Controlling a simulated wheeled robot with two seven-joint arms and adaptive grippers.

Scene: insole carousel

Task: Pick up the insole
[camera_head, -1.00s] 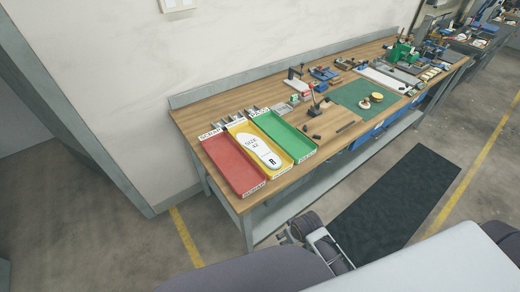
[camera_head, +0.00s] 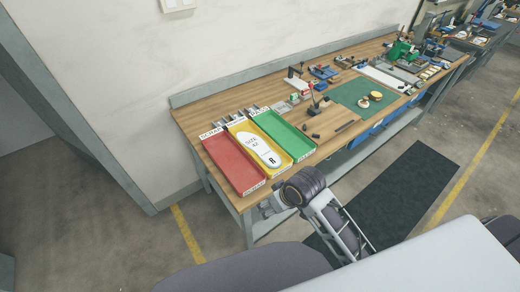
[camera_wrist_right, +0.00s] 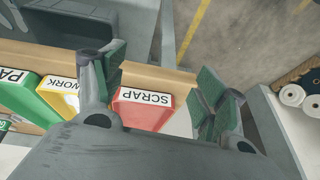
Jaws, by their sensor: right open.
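The white insole (camera_head: 257,150), printed with "SIZE 42" and "R", lies flat in the yellow middle tray (camera_head: 233,130) on the wooden bench. My right gripper (camera_head: 268,207) is low at the bench's front edge, in front of the trays and apart from the insole. In the right wrist view its two green-padded fingers (camera_wrist_right: 158,88) are spread wide with nothing between them. The red SCRAP tray end (camera_wrist_right: 146,112) shows beyond the fingers. The insole cannot be made out in that view. My left gripper is not in view.
The red tray (camera_head: 232,163) and green tray (camera_head: 288,136) flank the yellow one. Right of them are a small lever tool (camera_head: 312,98) and a green mat (camera_head: 362,95). The wall is behind the bench (camera_head: 350,132); a dark floor mat (camera_head: 395,200) lies in front.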

